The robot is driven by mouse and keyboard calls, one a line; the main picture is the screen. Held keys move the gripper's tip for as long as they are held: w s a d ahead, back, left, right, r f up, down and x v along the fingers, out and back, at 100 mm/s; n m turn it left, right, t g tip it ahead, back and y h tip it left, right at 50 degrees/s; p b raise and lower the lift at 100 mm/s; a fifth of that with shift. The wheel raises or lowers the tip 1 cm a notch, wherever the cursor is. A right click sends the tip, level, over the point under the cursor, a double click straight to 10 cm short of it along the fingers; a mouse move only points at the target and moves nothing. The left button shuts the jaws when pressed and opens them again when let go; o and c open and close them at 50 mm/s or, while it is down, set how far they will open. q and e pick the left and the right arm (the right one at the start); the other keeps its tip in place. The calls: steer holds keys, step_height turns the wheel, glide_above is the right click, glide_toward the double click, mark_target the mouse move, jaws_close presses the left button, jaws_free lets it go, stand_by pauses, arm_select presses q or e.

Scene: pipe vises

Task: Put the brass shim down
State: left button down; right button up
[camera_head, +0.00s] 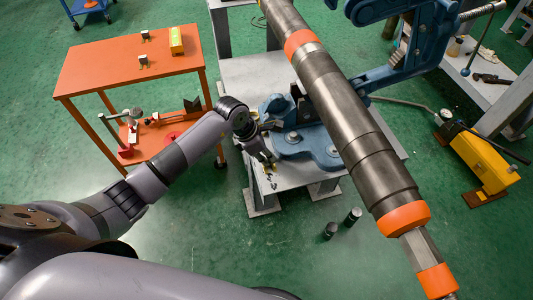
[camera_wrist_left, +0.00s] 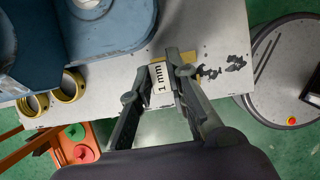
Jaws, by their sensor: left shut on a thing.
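The brass shim (camera_wrist_left: 188,70) shows in the left wrist view as a yellow plate with a white "1 mm" label (camera_wrist_left: 158,77). My left gripper (camera_wrist_left: 172,62) is shut on it, and the fingers hide part of the shim. In the head view my left gripper (camera_head: 268,164) is over the front left part of the grey table (camera_head: 290,180), beside the blue vise base (camera_head: 318,148). I cannot tell whether the shim touches the tabletop. My right gripper is not in view.
A large dark pipe with orange bands (camera_head: 345,110) crosses above the table. Brass rings (camera_wrist_left: 68,92) lie near the table edge beside the vise. An orange cart (camera_head: 130,62) stands left, and a yellow tool (camera_head: 480,158) lies right. Dark marks (camera_wrist_left: 236,63) spot the tabletop.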

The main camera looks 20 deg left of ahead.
arm_select(q)
steer(key=shift+f, duration=0.1)
steer(key=shift+f, duration=0.15)
steer(key=c, duration=1.5)
jaws_free()
steer(key=shift+c, duration=0.2)
steer(key=v, duration=1.2)
steer(key=shift+b, duration=0.3)
